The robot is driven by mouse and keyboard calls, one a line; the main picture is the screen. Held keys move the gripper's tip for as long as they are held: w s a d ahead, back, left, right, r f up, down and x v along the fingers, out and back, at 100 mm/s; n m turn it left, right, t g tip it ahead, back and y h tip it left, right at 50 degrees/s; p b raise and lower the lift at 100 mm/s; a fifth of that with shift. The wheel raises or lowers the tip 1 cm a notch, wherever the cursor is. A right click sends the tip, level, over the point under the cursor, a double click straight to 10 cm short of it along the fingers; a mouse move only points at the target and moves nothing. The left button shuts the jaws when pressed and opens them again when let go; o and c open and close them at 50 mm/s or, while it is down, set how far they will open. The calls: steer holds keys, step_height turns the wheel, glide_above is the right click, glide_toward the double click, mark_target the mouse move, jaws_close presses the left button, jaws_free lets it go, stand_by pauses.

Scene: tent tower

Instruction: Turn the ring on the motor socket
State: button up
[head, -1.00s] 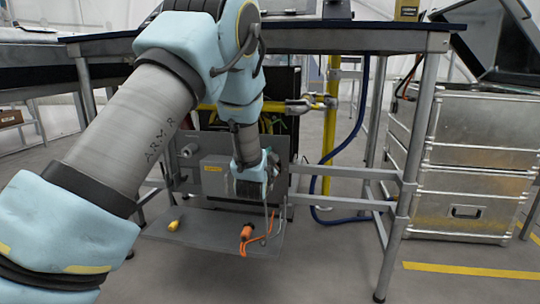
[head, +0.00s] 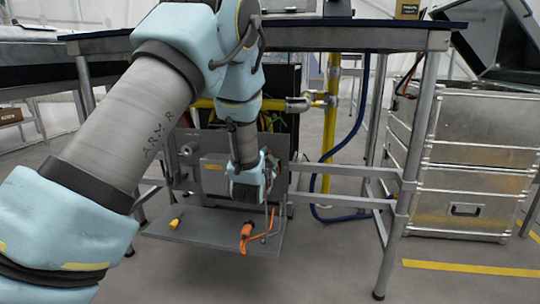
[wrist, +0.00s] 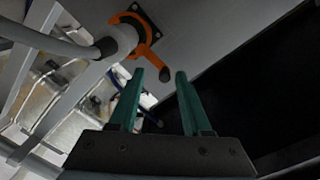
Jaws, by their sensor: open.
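The motor socket (wrist: 150,18) is a dark square flange on a grey panel in the wrist view. An orange ring (wrist: 128,22) with a short lever (wrist: 150,58) sits around it. A grey plug (wrist: 112,40) with a thick cable is at the socket. My gripper (wrist: 160,76) has two green fingers, open and apart, with nothing held. The lever's dark end shows near the gap between the fingertips; I cannot tell how deep it lies. In the head view my wrist (head: 248,180) is in front of the panel and hides the socket.
A grey equipment panel (head: 188,170) stands under the table (head: 350,38). Its low shelf (head: 200,228) holds a yellow piece (head: 175,223) and an orange connector (head: 246,231) with a cord. A table leg (head: 408,170) and metal cases (head: 470,160) stand to the right.

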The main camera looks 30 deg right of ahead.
steer(key=p+v, duration=0.1)
steer(key=v, duration=0.7)
steer(key=shift+s+a, duration=0.25)
